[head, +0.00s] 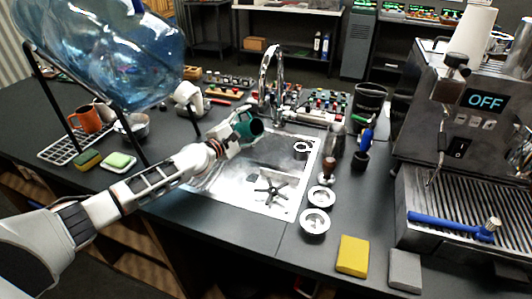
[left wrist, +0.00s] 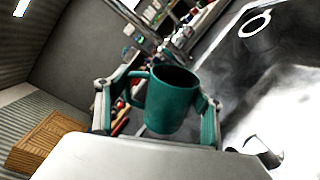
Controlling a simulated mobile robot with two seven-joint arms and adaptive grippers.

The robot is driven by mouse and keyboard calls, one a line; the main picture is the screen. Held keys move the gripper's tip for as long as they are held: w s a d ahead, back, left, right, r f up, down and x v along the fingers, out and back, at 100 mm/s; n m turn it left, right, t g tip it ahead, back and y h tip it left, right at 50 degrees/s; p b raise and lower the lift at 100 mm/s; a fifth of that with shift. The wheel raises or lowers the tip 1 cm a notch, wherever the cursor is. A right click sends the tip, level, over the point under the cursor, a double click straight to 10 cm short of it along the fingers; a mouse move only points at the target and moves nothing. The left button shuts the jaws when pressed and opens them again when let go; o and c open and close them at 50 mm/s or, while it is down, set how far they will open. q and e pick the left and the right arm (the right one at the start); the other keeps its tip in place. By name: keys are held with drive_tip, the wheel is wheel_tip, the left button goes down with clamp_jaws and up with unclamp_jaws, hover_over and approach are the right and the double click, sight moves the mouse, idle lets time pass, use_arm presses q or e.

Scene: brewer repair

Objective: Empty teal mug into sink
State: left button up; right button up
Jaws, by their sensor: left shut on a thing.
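The teal mug (head: 248,127) is held over the back left part of the metal sink (head: 200,183), tilted with its mouth toward the right in the head view. My left gripper (head: 232,137) is shut on it. In the left wrist view the mug (left wrist: 170,103) sits between the two fingers (left wrist: 158,110), its handle toward the left finger and its dark opening showing. I cannot see whether liquid is in it. The sink basin (left wrist: 285,95) also shows at the right of the wrist view. The chrome faucet (head: 268,75) stands behind the mug. My right gripper is not in view.
A large blue water bottle (head: 105,50) on a rack stands at left, near an orange mug (head: 86,119). An espresso machine (head: 455,130) fills the right. Small metal parts (head: 315,222), a yellow block (head: 353,255) and a grey block (head: 405,268) lie on the counter right of the sink.

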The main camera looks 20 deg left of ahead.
use_arm(q)
drive_tip(key=shift+m, duration=0.3)
drive_tip(key=shift+d+r+m, duration=0.15)
drive_tip(key=shift+r+m, duration=0.05)
drive_tip(key=shift+m, duration=0.1)
drive_tip(key=shift+d, duration=0.1)
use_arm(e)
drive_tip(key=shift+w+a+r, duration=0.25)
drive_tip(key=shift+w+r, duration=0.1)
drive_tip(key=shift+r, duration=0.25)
use_arm(q)
drive_tip(key=shift+s+d+r+m, duration=0.1)
drive_tip(key=shift+m, duration=0.4)
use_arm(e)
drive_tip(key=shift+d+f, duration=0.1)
use_arm(q)
drive_tip(key=shift+d+r, duration=0.1)
drive_tip(key=shift+d, duration=0.1)
drive_tip(key=shift+s+d+r+m+p, duration=0.15)
drive_tip(key=shift+d+m+p, duration=0.1)
drive_tip(key=shift+d+m, duration=0.15)
drive_tip(key=shift+s+d+r+m+p, duration=0.1)
drive_tip(key=shift+d+m+p, duration=0.15)
drive_tip(key=shift+m, duration=0.25)
drive_tip(key=shift+f, duration=0.25)
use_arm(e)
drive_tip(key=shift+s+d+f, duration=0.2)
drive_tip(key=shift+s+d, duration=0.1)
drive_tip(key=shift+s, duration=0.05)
